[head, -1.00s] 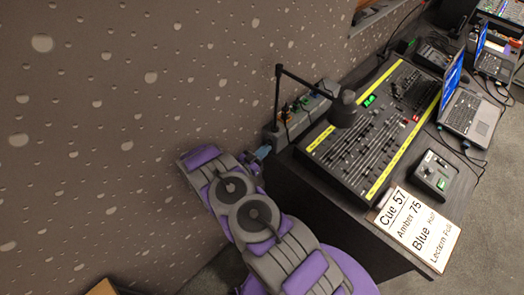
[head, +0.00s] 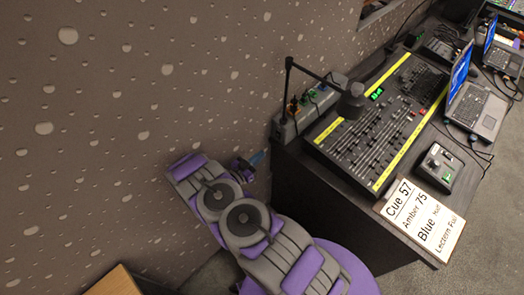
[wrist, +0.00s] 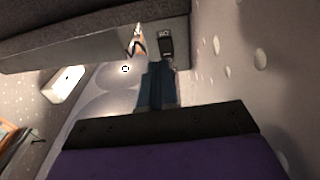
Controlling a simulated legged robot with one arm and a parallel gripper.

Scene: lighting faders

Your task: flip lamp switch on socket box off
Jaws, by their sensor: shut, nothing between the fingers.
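The socket box (head: 284,129) is a long pale grey strip along the wall side of the desk, with coloured plugs in its top. In the wrist view a black switch (wrist: 166,45) with light markings sits on a pale grey face just beyond my fingertips. Its on or off position is too small to tell. My gripper (head: 258,158) is shut and empty, with blue-grey fingers, left of and below the box's near end in the head view. The fingers (wrist: 158,72) point toward the switch in the wrist view; contact cannot be told.
A black lamp (head: 351,100) on a bent arm leans over the fader desk (head: 375,135). A cue card (head: 424,218) lies at the desk's near edge, with a small control box (head: 439,168) and laptop (head: 474,112) beyond. The speckled wall (head: 130,100) is close to my arm.

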